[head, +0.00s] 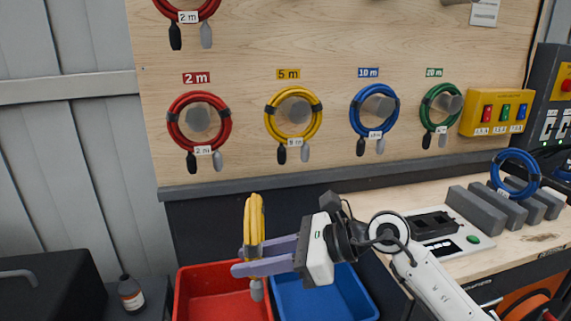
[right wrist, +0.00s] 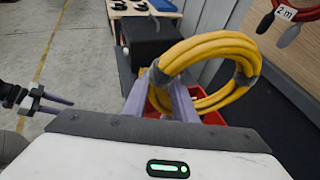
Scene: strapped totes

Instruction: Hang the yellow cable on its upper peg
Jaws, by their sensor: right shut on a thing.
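My right gripper (head: 268,257) is shut on a coiled yellow cable (head: 256,215), seen nearly edge-on in the head view, with a grey plug (head: 257,290) hanging below. The coil stands above the red and blue bins, apart from the board. In the right wrist view the coil (right wrist: 205,62) shows as a loop with dark straps, between the purple fingers. Another yellow coil (head: 271,130) hangs on a grey peg (head: 296,110) under the 5 m label. No upper yellow peg is in view. My left gripper (right wrist: 52,103) shows in the right wrist view, fingers apart and empty.
Red (head: 171,125), blue (head: 355,115) and green (head: 427,105) coils hang beside the yellow one. A red bin (head: 205,290) and blue bin (head: 345,290) stand below the board ledge (head: 300,176). A bench (head: 520,240) with grey blocks is at right.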

